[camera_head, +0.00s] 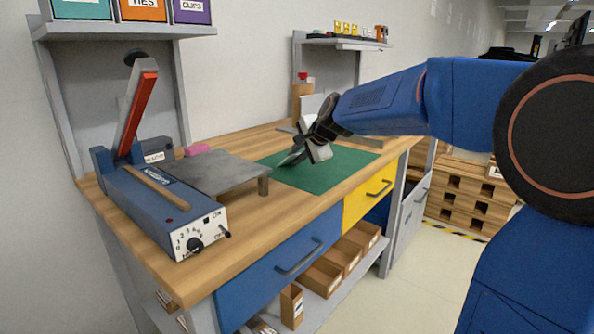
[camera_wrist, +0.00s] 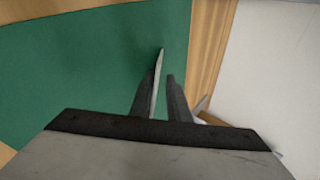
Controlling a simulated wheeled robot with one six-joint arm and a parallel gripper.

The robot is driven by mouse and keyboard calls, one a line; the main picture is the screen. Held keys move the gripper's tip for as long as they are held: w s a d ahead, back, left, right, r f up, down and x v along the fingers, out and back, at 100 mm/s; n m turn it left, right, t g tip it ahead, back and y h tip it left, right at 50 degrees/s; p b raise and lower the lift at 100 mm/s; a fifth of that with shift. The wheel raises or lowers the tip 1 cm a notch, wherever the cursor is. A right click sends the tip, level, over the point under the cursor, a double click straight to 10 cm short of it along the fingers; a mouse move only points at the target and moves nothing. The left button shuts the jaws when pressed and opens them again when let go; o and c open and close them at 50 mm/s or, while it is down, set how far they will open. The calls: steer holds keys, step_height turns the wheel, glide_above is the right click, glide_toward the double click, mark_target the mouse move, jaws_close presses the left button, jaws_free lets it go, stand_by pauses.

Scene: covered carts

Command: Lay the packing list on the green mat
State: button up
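My gripper (camera_head: 300,154) is low over the green mat (camera_head: 330,172), tilted down toward it. In the wrist view, its two dark fingers (camera_wrist: 161,76) stand a little apart. A thin pale sheet, seen nearly edge-on, stands between them and is probably the packing list (camera_wrist: 161,62). It lies close along the left finger, with a narrow green gap to the right finger. The green mat (camera_wrist: 90,70) fills the left and middle of the wrist view. Whether the sheet's lower edge touches the mat cannot be told.
A blue device with a red lever (camera_head: 150,195) and a grey platform (camera_head: 222,172) stand left of the mat on the wooden bench (camera_head: 120,205). A pink block (camera_head: 197,149) lies behind the platform. White material (camera_head: 312,104) stands behind my gripper. A shelf (camera_head: 345,42) holds small items above.

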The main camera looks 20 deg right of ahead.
steer(key=shift+v, duration=4.05)
step_height(320, 180, up, 7)
steer(key=s, duration=0.2)
steer(key=s+d+f+n+g+h, duration=0.1)
steer(key=s+f+n, duration=0.3)
steer(key=s+f, duration=0.5)
steer(key=s+d+f+n+g+h, duration=0.1)
steer(key=s+f+n, duration=0.4)
steer(key=s+f, duration=0.5)
steer(key=s+d+f+n+g+h, duration=0.1)
steer(key=s+f+n, duration=0.4)
steer(key=s, duration=1.3)
step_height(320, 180, down, 5)
steer(key=shift+d+r+g, duration=0.25)
steer(key=shift+d+g, duration=0.55)
steer(key=shift+d, duration=0.2)
steer(key=shift+s, duration=0.15)
